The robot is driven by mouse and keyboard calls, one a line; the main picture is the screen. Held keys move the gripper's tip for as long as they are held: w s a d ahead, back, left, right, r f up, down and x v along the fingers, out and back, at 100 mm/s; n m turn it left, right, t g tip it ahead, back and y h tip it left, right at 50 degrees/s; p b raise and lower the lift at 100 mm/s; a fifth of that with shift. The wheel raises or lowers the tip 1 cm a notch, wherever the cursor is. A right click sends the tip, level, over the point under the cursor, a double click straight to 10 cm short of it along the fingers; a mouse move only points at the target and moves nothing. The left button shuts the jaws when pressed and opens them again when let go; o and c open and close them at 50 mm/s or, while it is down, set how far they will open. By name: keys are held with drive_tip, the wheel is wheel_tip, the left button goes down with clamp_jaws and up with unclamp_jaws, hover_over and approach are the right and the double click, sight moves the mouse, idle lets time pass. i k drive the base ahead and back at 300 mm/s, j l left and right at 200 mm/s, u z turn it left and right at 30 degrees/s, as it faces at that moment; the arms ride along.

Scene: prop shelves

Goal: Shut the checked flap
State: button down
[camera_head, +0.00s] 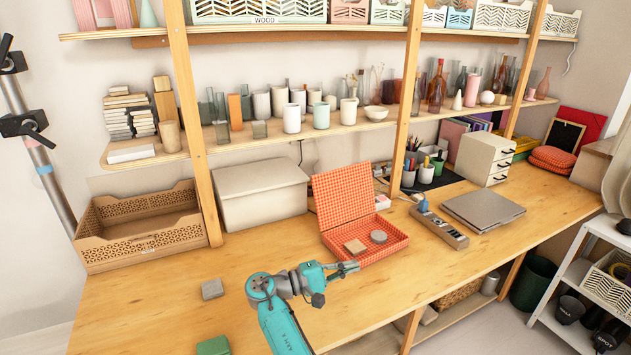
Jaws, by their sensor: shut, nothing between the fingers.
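The checked flap (341,193) is the red-and-white checked lid of a shallow box. It stands open, raised and leaning slightly back from the rear edge of the box's checked base (397,246). Inside the base lie a tan square block (355,246) and a grey round piece (378,237). My gripper (354,266) is shut and empty. It is at the front left corner of the base, in front of the open flap. I cannot tell whether it touches the base.
A grey block (212,289) and a green block (213,346) lie on the wooden table (150,310) at left. A wooden organiser (440,227) and a closed laptop (483,209) are right of the box. A lidded storage box (262,193) and shelf post (194,130) stand behind left.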

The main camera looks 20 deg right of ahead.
sight(342, 195)
drive_tip(key=i, duration=1.25)
